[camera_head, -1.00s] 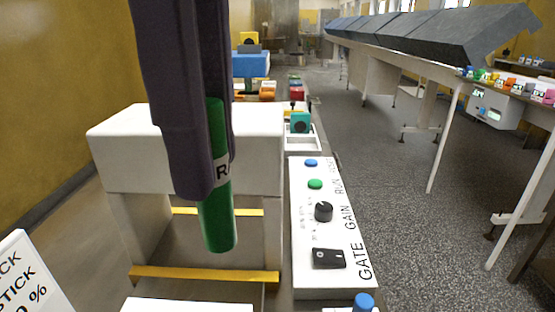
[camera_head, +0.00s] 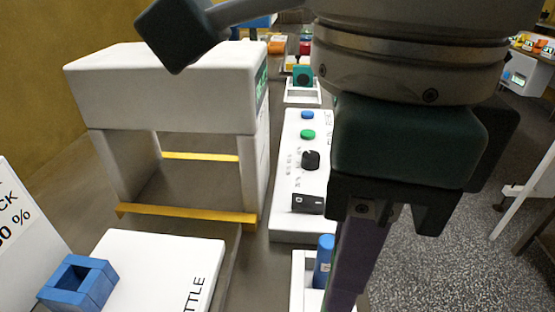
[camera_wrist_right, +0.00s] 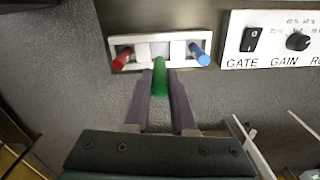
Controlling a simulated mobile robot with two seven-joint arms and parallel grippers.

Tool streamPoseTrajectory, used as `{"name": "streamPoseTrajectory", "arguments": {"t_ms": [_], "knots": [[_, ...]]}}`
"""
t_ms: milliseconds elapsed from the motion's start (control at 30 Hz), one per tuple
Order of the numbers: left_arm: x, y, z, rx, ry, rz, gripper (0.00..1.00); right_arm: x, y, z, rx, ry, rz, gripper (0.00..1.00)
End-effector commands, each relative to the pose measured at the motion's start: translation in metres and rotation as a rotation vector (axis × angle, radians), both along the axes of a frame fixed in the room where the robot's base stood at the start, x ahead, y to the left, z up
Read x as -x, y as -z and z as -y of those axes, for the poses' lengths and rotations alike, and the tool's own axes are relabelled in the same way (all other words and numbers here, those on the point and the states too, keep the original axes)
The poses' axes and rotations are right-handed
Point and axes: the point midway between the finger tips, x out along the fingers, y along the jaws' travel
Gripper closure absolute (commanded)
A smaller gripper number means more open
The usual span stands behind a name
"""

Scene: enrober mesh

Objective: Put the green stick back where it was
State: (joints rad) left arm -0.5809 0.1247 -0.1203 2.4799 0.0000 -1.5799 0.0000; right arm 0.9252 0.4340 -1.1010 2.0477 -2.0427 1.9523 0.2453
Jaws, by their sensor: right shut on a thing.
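My right gripper (camera_head: 352,285) points down at the rack near the bottom of the head view. In the right wrist view its fingers (camera_wrist_right: 160,88) are shut on the green stick (camera_wrist_right: 160,74). The gripper hides the green stick in the head view. The white rack (camera_wrist_right: 141,50) holds a red stick (camera_wrist_right: 121,58) on one side and a blue stick (camera_wrist_right: 200,54) on the other. The green stick's far end is at the rack's middle, between them; I cannot tell whether it is inside. The blue stick also shows in the head view (camera_head: 323,262).
The control panel (camera_head: 287,185) with knob, switch and buttons lies just beyond the rack. A white gate (camera_head: 160,85) stands to its left over the belt. A white plate (camera_head: 165,265) with a blue square holder (camera_head: 78,282) is at lower left.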

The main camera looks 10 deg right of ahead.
Motion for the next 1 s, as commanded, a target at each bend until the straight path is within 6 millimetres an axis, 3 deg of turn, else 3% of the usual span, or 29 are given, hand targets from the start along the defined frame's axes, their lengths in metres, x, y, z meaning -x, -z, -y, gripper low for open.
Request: {"name": "streamPoseTrajectory", "arguments": {"t_ms": [100,267,500,967,1000], "knots": [[0.0,0.001,0.0,0.001,-0.001,0.0,1.0,0.0,0.024,0.001,0.001,0.001,-0.002,1.0],[0.0,0.002,0.001,0.004,-0.003,0.0,1.0,0.0,0.038,0.0,0.0,0.001,-0.001,1.0],[0.0,0.004,0.002,0.009,-0.007,0.001,1.0,0.0,0.074,0.0,0.0,0.002,-0.002,1.0],[-0.001,0.009,0.002,0.007,-0.006,0.001,1.0,-0.001,0.084,0.0,-0.001,0.001,0.002,1.0],[-0.001,0.007,0.002,0.007,-0.005,0.001,1.0,-0.001,0.082,0.0,-0.001,0.001,0.002,0.72]]}}
